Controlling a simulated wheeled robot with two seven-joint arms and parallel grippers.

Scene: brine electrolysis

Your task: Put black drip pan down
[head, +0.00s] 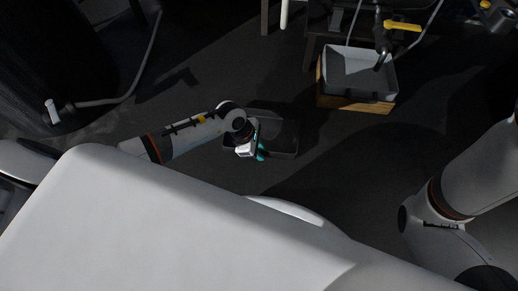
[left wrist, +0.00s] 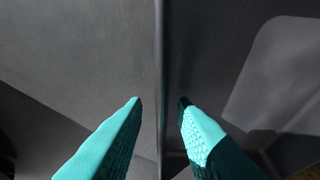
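The black drip pan (head: 284,131) is a dark, shallow rectangular tray, low over the dark floor in the middle of the head view. It appears to rest on the floor, but the dark makes this hard to tell. In the left wrist view, the teal fingers of my left gripper (left wrist: 160,101) stand apart, one on each side of the pan's thin wall (left wrist: 159,50). A gap shows between each fingertip and the wall. My right gripper is out of view; only part of its arm shows at the right.
A grey bin (head: 350,88) on a wooden base (head: 352,103) stands behind and right of the pan, below a tap with a yellow handle (head: 402,26). A grey hose (head: 125,97) lies at the left. Floor right of the pan is clear.

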